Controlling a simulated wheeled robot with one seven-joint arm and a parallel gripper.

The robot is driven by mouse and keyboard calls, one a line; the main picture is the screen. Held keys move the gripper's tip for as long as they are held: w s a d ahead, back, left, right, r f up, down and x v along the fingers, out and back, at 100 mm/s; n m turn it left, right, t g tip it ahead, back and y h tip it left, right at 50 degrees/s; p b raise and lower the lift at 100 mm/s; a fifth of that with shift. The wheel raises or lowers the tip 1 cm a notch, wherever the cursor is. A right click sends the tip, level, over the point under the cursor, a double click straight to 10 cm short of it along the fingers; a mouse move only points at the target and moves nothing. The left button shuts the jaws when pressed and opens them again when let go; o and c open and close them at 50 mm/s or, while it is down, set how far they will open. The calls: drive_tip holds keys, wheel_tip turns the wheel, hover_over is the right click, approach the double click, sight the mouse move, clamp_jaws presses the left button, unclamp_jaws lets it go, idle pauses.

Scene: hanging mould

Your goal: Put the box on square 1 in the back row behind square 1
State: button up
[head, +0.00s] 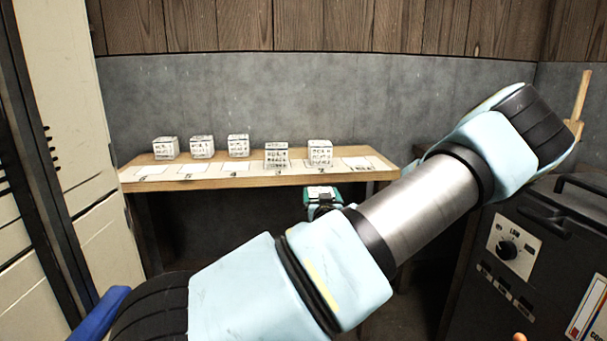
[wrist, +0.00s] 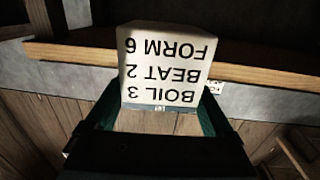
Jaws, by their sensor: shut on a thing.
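My gripper (head: 322,204) is in front of and below the shelf's front edge, near its right part. It is shut on a white box (wrist: 165,62) printed "BOIL 3 BEAT 2 FORM 6", upside down in the wrist view, with a teal finger on each side (wrist: 158,105). In the head view a small part of the held box (head: 320,190) shows above the gripper. Square 1 (head: 358,163), at the right end of the shelf, is bare, and no box stands behind it.
The wooden shelf (head: 260,180) has a row of numbered squares. Three boxes stand in the back row at left (head: 166,148). Boxes stand at square 3 (head: 276,156) and square 2 (head: 320,152). A dark machine (head: 530,240) stands at right, a pale cabinet (head: 60,130) at left.

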drive_tip(key=s+a+f, duration=0.3)
drive_tip(key=a+f, duration=0.4)
drive_tip(key=f, duration=0.2)
drive_tip(key=s+a+f+h, duration=0.1)
drive_tip(key=s+a+f, duration=0.1)
drive_tip(key=a+f, duration=0.6)
drive_tip(key=shift+s+f+m, duration=0.4)
drive_tip(key=shift+f, duration=0.6)
drive_tip(key=s+r+p, duration=0.9)
drive_tip(key=r+p, duration=0.4)
drive_tip(key=p, duration=0.3)
drive_tip(key=shift+s+d+r, duration=0.15)
drive_tip(key=shift+s+r, duration=0.05)
drive_tip(key=shift+r, duration=0.1)
